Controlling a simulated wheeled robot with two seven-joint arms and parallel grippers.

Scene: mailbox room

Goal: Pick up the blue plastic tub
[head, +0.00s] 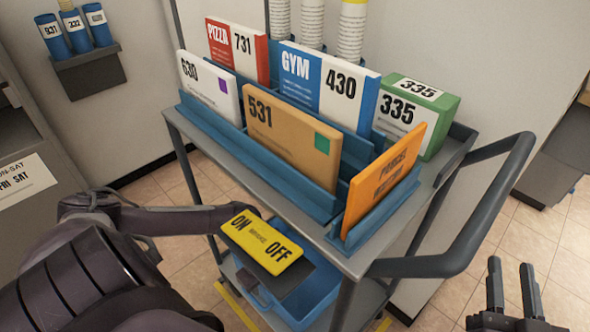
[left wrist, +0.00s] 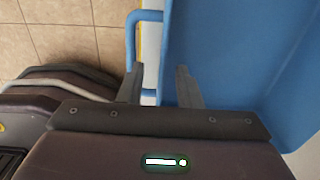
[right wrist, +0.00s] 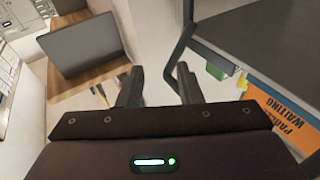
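The blue plastic tub (head: 318,290) sits on the lower shelf of the grey cart, partly hidden by the cart's top and the yellow brake sign. In the left wrist view the tub (left wrist: 235,50) fills the upper right, with its blue handle (left wrist: 131,45) at its left side. My left gripper (left wrist: 158,85) is open, its fingers apart on either side of the tub's near left edge; I cannot tell whether they touch it. My right gripper (head: 512,285) is open and empty, right of the cart.
The cart's top (head: 212,137) carries several upright parcels in blue racks. A yellow ON/OFF brake sign (head: 262,240) juts out above the tub. The cart's dark push handle (head: 470,240) curves out at the right. A laptop on a wooden table (right wrist: 85,80) shows in the right wrist view.

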